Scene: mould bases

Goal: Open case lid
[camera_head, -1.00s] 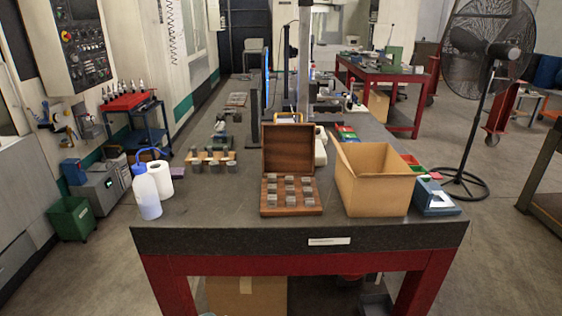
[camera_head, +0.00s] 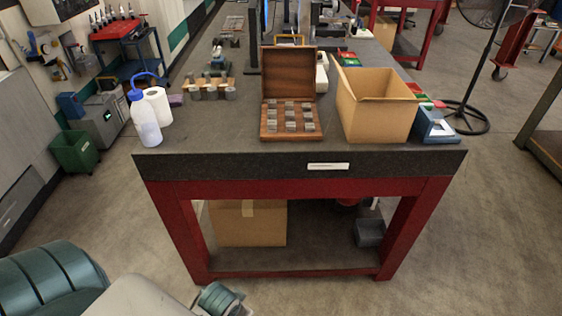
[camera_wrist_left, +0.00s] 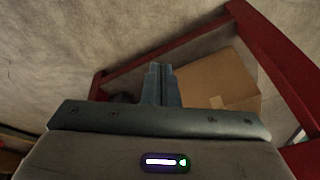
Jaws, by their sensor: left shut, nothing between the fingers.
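The wooden case (camera_head: 289,131) stands on the near part of the workbench in the head view. Its lid (camera_head: 289,74) is raised upright at the back, and several grey metal blocks sit in rows in its base. My left arm shows at the lower left of the head view, well below and in front of the bench top; its fingertips are not visible there. In the left wrist view my left gripper (camera_wrist_left: 161,85) is shut and empty, with the bench's underside frame beyond it. My right gripper is not in view.
An open cardboard box (camera_head: 378,112) stands right of the case. A wash bottle (camera_head: 144,119) and a white roll (camera_head: 157,105) are at left. The bench's red frame (camera_head: 310,187) and a carton below (camera_head: 245,225) lie near my left arm.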

